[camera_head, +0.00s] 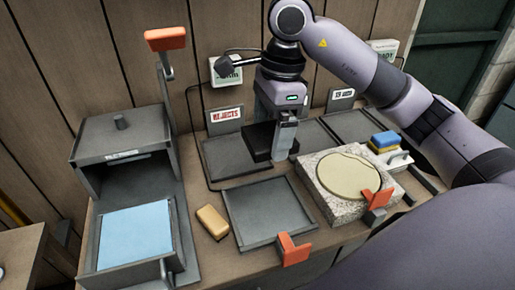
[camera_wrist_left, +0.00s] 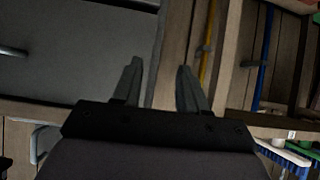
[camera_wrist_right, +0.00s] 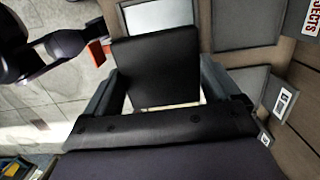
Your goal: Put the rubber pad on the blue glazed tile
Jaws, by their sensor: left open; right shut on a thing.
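The blue glazed tile (camera_head: 135,233) lies flat in the grey box-like station at the left of the bench, with its top face bare. My right gripper (camera_head: 283,138) is shut on the black rubber pad (camera_head: 260,142), near the back trays and well right of the tile. In the right wrist view the flat square pad (camera_wrist_right: 155,70) sits between the fingers and hides part of what lies beyond. My left gripper (camera_wrist_left: 158,85) is open and empty in the left wrist view; it is outside the head view.
A raised orange-handled lever (camera_head: 165,40) stands beside the tile's station. A tan sponge-like block (camera_head: 212,222) and an empty grey tray (camera_head: 240,238) lie between tile and pad. A speckled stone block (camera_head: 320,200) with a round beige disc (camera_head: 348,174) stands at right.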

